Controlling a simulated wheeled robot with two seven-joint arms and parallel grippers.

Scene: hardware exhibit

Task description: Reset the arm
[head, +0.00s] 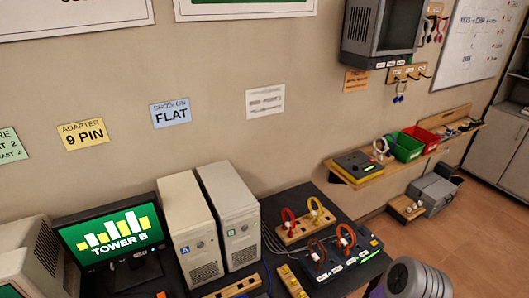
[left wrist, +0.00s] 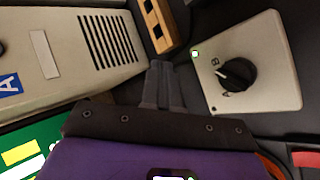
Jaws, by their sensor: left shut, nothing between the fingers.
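My left gripper (left wrist: 163,88) shows in the left wrist view. Its two dark fingers are together with nothing between them. It is above the dark desk, between the tower marked A (left wrist: 60,50) and a pale switch box (left wrist: 245,95). The box has a black knob (left wrist: 238,74) with labels A and B; its pointer looks nearer B. The fingers appear apart from the knob. I cannot make out the left gripper in the head view. The right gripper is in neither view; a grey rounded part at the head view's lower right looks like my own arm.
The monitor (head: 110,238) reads TOWER B. Beside it stand the A tower (head: 190,230) and another tower (head: 232,215). Cable racks (head: 305,229) and a dark device with looped cables (head: 345,270) occupy the desk's right. A wall shelf (head: 350,180) holds red and green bins.

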